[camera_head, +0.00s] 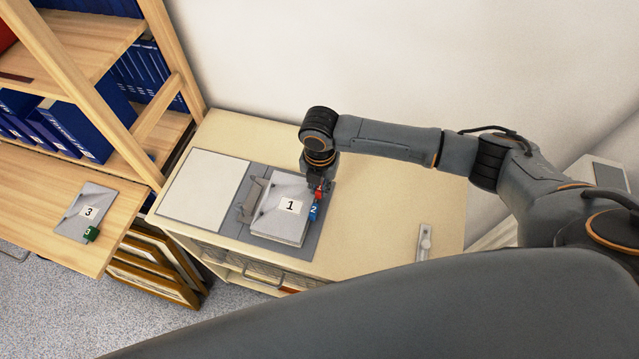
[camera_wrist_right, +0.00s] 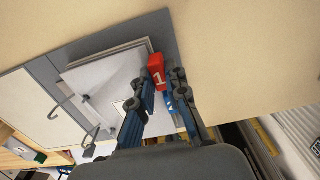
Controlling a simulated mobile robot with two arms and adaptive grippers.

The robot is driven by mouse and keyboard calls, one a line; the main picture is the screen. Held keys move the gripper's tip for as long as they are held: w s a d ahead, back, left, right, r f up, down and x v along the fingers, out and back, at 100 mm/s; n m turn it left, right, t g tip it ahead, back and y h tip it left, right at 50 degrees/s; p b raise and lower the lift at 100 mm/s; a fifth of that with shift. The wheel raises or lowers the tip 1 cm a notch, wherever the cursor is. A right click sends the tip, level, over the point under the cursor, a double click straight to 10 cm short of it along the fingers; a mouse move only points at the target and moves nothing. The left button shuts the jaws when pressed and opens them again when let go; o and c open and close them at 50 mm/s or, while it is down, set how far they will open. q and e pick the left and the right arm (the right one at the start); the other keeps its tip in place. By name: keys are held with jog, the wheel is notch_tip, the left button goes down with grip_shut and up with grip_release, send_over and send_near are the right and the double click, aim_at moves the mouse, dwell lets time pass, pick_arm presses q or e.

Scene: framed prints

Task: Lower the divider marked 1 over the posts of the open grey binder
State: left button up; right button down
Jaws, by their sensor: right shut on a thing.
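The divider marked 1 (camera_head: 275,223) is a grey sheet with a white label and a red tab, which also shows in the wrist view (camera_wrist_right: 157,72). It lies over the stack in the open grey binder (camera_head: 310,236), left edge beside the metal posts (camera_head: 250,198). Curved posts also show in the wrist view (camera_wrist_right: 55,108). I cannot tell whether the posts pass through its holes. My right gripper (camera_head: 319,187) is shut on the divider at its red tab. A blue tab marked 2 (camera_head: 313,212) sits just below the red one. My left gripper is not in view.
A divider marked 3 (camera_head: 88,206) with a green tab lies on the wooden shelf (camera_head: 40,225) at left. The binder's white cover side (camera_head: 203,190) lies flat. A metal latch-like piece (camera_head: 424,243) lies on the cabinet top (camera_head: 385,215), otherwise clear at right.

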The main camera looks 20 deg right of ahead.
jog(key=shift+f, duration=0.25)
jog(key=c, duration=1.3)
grip_release()
jog(key=shift+o, duration=0.2)
jog(key=shift+r, duration=0.1)
notch_tip(320, 180, up, 7)
jog(key=p, duration=0.7)
